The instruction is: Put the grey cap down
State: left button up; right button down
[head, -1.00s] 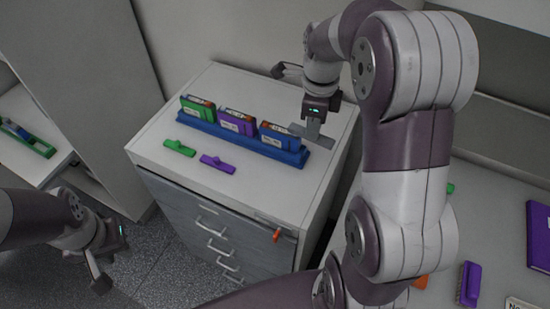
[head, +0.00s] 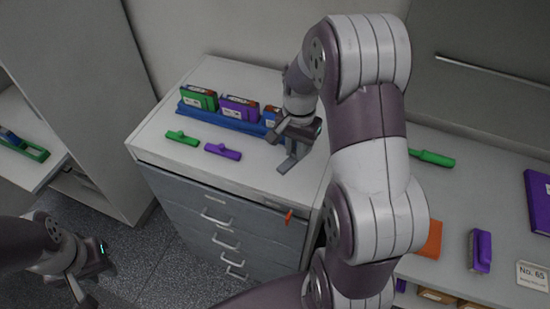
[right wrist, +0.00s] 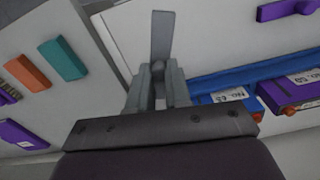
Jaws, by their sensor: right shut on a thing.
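The grey cap (head: 289,163) is a flat grey bar with a small knob. It also shows in the right wrist view (right wrist: 161,38). My right gripper (head: 296,142) is shut on the knob in the right wrist view (right wrist: 158,82). The cap is at the front right of the white cabinet top (head: 255,178), right of the purple cap (head: 222,152). I cannot tell whether it touches the surface. A green cap (head: 182,137) lies further left. My left gripper (head: 88,292) is low at the left, partly cut off, away from the cabinet.
A blue rack (head: 225,121) with green, purple and blue cassettes stands behind the caps, partly hidden by my right gripper. An orange item (head: 289,215) is at the cabinet front. A bench at right holds a purple brush (head: 480,250) and purple book (head: 538,203).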

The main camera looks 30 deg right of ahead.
jog(key=w+a+f, duration=0.2)
jog(key=w, duration=0.1)
jog(key=w+a+f+p, duration=0.1)
jog(key=shift+w+a, duration=0.1)
jog(key=shift+w, duration=0.15)
notch_tip(320, 180, down, 4)
jog(key=shift+s+r+p, duration=0.1)
jog(key=shift+r+p, duration=0.05)
jog(key=shift+p, duration=0.55)
jog(key=shift+f, duration=0.25)
jog(key=shift+f, duration=0.15)
jog(key=c, duration=1.1)
grip_release()
jog(key=shift+o, duration=0.2)
